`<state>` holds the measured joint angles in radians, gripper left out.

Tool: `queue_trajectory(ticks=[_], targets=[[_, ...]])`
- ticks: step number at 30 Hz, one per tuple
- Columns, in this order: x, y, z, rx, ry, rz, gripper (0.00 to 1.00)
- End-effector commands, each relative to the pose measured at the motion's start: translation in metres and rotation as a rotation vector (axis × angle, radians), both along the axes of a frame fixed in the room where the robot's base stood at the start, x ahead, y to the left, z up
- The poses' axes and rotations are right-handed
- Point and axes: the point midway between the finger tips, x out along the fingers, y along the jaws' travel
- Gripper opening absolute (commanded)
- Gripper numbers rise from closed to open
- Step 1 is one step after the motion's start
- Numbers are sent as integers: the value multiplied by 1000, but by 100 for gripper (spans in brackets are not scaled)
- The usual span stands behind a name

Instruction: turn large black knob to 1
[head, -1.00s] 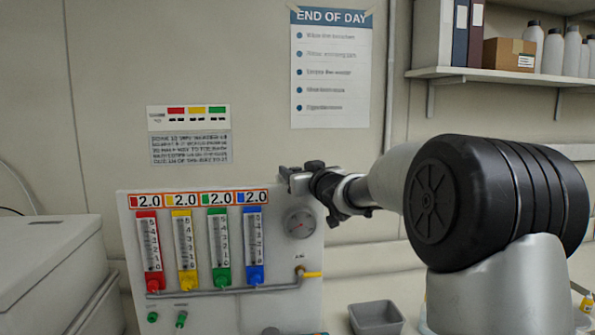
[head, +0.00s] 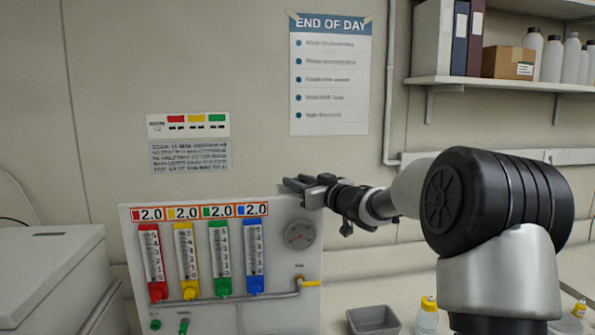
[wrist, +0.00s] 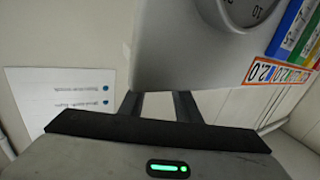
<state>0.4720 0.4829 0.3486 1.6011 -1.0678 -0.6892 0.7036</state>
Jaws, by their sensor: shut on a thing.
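The large black knob is not visible in either view now. The white panel (head: 275,225) carries red, yellow, green and blue flow tubes, each with a 2.0 label above it, and a round grey gauge (head: 300,234). My gripper (head: 298,185) is at the panel's top right edge, above the gauge. In the wrist view, its two fingers (wrist: 158,100) reach the edge of the panel (wrist: 185,55), with the gauge beyond. The fingers appear shut on this edge; their tips are partly hidden.
A grey open bin (head: 374,320) and a yellow-capped bottle (head: 427,315) stand on the bench right of the panel. A large grey box (head: 45,275) is at left. A shelf (head: 490,83) with bottles and binders hangs upper right. A yellow-handled valve (head: 310,283) sticks out at the panel's right.

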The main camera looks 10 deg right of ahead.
Motion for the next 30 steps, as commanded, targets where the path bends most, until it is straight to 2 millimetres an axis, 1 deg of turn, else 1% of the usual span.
queue_trajectory(ticks=[1,12,15,21,30], targets=[[2,-5,2,2,1,38,8],[6,-7,-2,-2,-2,390,7],[7,-8,-2,-3,-1,460,8],[8,-9,-2,-2,-2,559,7],[10,-10,-2,-2,-2,653,8]])
